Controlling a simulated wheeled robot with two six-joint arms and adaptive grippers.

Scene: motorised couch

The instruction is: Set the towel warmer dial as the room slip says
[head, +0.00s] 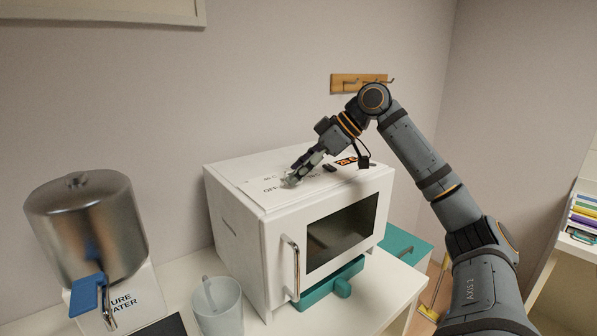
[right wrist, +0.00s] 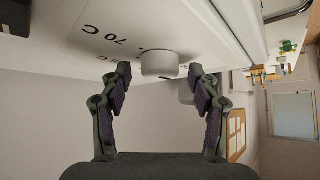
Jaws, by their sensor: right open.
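The white towel warmer (head: 240,205) stands on the counter, with its glass-fronted door closed. My right gripper (head: 291,180) reaches down to its top near the printed OFF mark, hiding most of the dial in the head view. In the right wrist view the round white dial (right wrist: 158,64) lies between the tips of my open right gripper (right wrist: 160,72), with a gap on both sides. A 70 C label (right wrist: 103,38) is printed near the dial. I cannot tell where the dial points. No readable room slip is in view. My left gripper is not in view.
A steel water dispenser (head: 88,225) with a blue lever and a glass jug (head: 217,305) stand left of the warmer. A wooden hook rail (head: 350,82) is on the wall behind my right arm.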

